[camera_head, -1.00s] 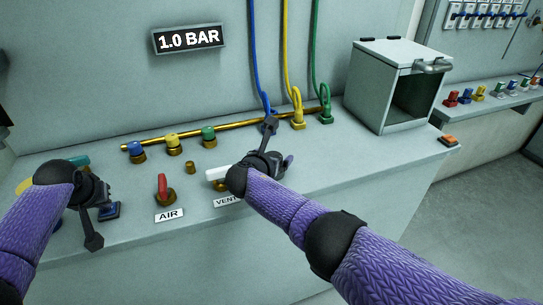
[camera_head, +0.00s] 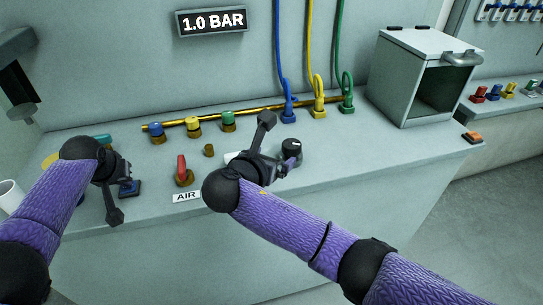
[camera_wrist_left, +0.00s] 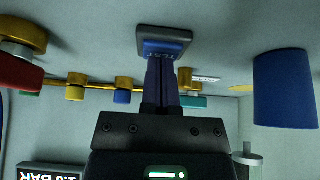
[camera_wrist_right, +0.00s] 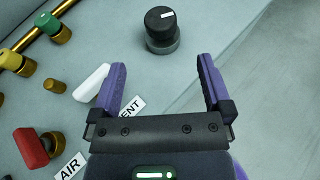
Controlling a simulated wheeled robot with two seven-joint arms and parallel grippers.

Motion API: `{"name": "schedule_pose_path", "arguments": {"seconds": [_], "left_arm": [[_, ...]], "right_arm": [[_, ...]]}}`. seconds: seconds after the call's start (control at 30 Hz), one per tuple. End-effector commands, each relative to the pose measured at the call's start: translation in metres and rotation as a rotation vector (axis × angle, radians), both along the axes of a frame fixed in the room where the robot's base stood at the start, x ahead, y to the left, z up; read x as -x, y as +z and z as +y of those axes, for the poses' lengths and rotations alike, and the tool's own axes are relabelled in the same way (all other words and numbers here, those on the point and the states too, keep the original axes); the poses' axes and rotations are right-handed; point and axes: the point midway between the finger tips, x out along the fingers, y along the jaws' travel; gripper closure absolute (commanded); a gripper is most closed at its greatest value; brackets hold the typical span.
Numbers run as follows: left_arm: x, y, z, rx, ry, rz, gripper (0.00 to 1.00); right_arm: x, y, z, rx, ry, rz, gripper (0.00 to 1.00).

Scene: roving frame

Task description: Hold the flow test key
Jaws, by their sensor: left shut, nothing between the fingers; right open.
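The flow test key is a small blue square key (camera_head: 128,188) at the left of the bench. In the left wrist view its blue block (camera_wrist_left: 165,38) carries the word TEST. My left gripper (camera_head: 124,180) is shut with nothing between its fingers; in the left wrist view its fingertips (camera_wrist_left: 160,60) are at the key's face and seem to touch it. I cannot tell how far the key is pressed. My right gripper (camera_wrist_right: 163,75) is open and empty over the bench by the white lever (camera_wrist_right: 90,84), with a black knob (camera_wrist_right: 162,32) ahead of its fingers.
A red lever (camera_head: 182,168) stands behind the AIR label. Blue, yellow and green hoses plug into a brass pipe (camera_head: 265,108) along the back. A display (camera_head: 212,21) reads 1.0 BAR. An open-fronted box (camera_head: 395,97) stands at the right. A blue cylinder (camera_wrist_left: 285,88) is beside the left gripper.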

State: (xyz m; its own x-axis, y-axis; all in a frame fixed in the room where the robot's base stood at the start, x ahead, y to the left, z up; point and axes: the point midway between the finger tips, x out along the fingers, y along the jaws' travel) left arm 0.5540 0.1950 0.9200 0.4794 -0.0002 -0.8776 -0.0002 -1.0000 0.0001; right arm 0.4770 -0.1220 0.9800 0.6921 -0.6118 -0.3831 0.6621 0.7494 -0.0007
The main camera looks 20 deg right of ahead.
Motion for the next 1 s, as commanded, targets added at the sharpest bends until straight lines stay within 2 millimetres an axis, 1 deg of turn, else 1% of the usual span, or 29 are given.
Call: {"name": "schedule_pose_path", "arguments": {"seconds": [0.17, 0.27, 0.3, 0.37, 0.4, 0.43, 0.5, 0.6, 0.7, 0.77, 0.83, 1.0], "left_arm": [[0.000, -0.001, 0.000, 0.000, 0.000, 0.001, 1.00], [0.000, -0.001, 0.000, -0.001, 0.000, 0.001, 1.00], [0.000, -0.001, 0.000, -0.001, 0.000, 0.001, 1.00], [0.000, -0.001, 0.000, -0.001, 0.000, 0.002, 1.00], [0.000, -0.001, 0.000, -0.001, 0.000, 0.002, 1.00], [0.000, -0.001, 0.000, -0.001, 0.000, 0.002, 1.00], [0.000, -0.001, 0.000, 0.000, 0.000, 0.002, 1.00], [0.000, -0.001, 0.000, 0.000, 0.000, 0.002, 1.00], [0.000, -0.001, 0.000, -0.001, 0.000, 0.002, 1.00], [0.000, -0.001, 0.000, -0.001, 0.000, 0.001, 1.00], [0.000, -0.001, 0.000, -0.001, 0.000, 0.001, 1.00], [0.000, -0.001, 0.000, -0.001, 0.000, 0.001, 1.00]], "right_arm": [[-0.001, -0.001, -0.003, 0.001, 0.002, -0.011, 0.00], [-0.005, -0.011, -0.027, 0.012, 0.035, -0.120, 0.00], [-0.007, -0.015, -0.043, 0.026, 0.073, -0.191, 0.00], [-0.006, -0.020, -0.064, 0.053, 0.166, -0.300, 0.00], [-0.002, -0.023, -0.074, 0.072, 0.245, -0.356, 0.00], [0.001, -0.025, -0.079, 0.085, 0.311, -0.388, 0.00], [0.011, -0.030, -0.085, 0.113, 0.468, -0.423, 0.00], [0.026, -0.040, -0.085, 0.129, 0.654, -0.411, 0.00], [0.033, -0.047, -0.082, 0.132, 0.753, -0.388, 0.00], [0.029, -0.048, -0.081, 0.134, 0.774, -0.383, 0.00], [0.015, -0.048, -0.080, 0.132, 0.776, -0.383, 0.00], [-0.034, -0.047, -0.076, 0.133, 0.775, -0.382, 0.00]]}}
